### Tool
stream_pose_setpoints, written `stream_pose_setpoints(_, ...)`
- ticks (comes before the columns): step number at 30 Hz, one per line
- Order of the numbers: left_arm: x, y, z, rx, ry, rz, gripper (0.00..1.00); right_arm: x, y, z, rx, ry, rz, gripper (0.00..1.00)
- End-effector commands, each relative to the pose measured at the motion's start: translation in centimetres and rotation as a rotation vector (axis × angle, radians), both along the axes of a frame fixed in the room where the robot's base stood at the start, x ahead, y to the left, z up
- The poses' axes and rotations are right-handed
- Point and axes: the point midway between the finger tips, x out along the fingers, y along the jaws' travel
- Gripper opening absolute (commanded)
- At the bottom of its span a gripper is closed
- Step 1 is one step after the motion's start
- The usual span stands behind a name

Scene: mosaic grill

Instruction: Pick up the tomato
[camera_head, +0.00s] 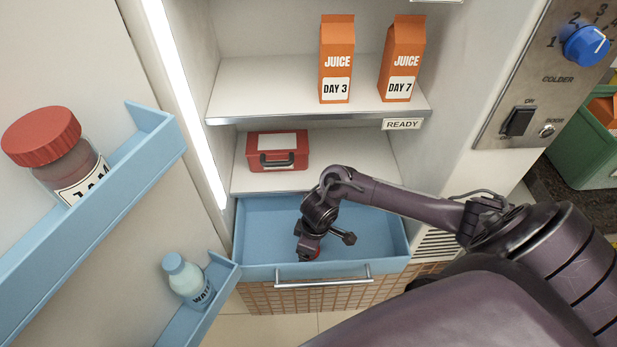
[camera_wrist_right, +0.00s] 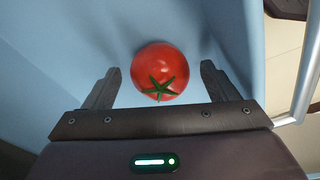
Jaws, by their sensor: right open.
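A red tomato (camera_wrist_right: 160,66) with a green star-shaped stem lies in the blue drawer (camera_wrist_right: 100,25), seen in the right wrist view. My right gripper (camera_wrist_right: 158,88) is open, with one finger on each side of the tomato's near part and gaps between the fingers and the tomato. In the head view my right gripper (camera_head: 307,254) reaches down into the open blue drawer (camera_head: 262,215), near its front wall. My left gripper is not in view.
The drawer's front wall with its metal handle (camera_head: 322,281) is close to the gripper. Above are a red lunch box (camera_head: 277,151) and two juice cartons (camera_head: 337,60) on shelves. The open door at left holds a jam jar (camera_head: 55,150) and a water bottle (camera_head: 187,280).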

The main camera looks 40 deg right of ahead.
Motion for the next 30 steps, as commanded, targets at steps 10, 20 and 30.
stream_pose_setpoints(10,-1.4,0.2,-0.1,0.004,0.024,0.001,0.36,0.0,0.0,0.1,0.001,-0.001,0.000,0.55)
stream_pose_setpoints(20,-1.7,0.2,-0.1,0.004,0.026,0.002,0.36,0.0,0.0,0.1,0.001,-0.001,-0.001,0.30)
stream_pose_setpoints(30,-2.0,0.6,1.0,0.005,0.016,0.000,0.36,0.2,0.0,4.0,0.000,-0.005,0.000,0.30)
